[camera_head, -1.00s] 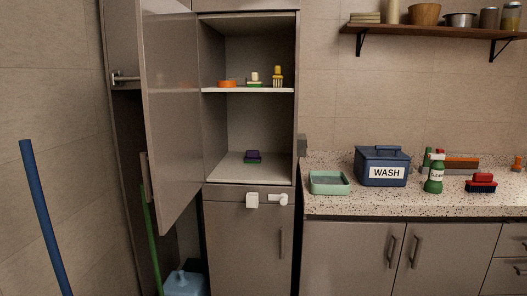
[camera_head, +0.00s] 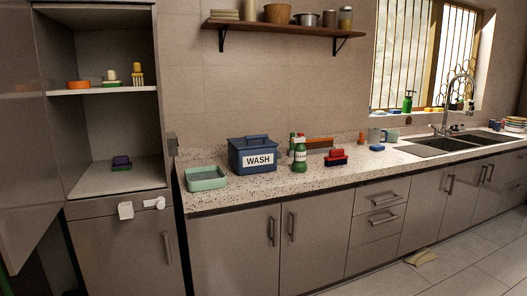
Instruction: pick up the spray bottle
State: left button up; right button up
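A green bottle (camera_head: 300,157) with a white label stands upright on the speckled counter (camera_head: 222,194), right of the blue WASH box. It may be the spray bottle, but its top is too small to make out. Part of another green item (camera_head: 291,144) shows just behind it. A second green bottle (camera_head: 408,102) with a dark pump-like top stands on the windowsill at the right. Neither of my grippers is in view.
The blue WASH box (camera_head: 252,155) and a green tray (camera_head: 206,179) stand left of the labelled bottle. A red brush (camera_head: 337,158) lies to its right. The sink (camera_head: 434,146) is further right. An open cupboard (camera_head: 112,130) is at left. A cloth (camera_head: 422,258) lies on the floor.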

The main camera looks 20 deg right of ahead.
aim_at(299, 166)
jog(key=i+z, duration=0.15)
jog(key=i, duration=0.55)
jog(key=i+j+z, duration=0.15)
jog(key=i, duration=0.5)
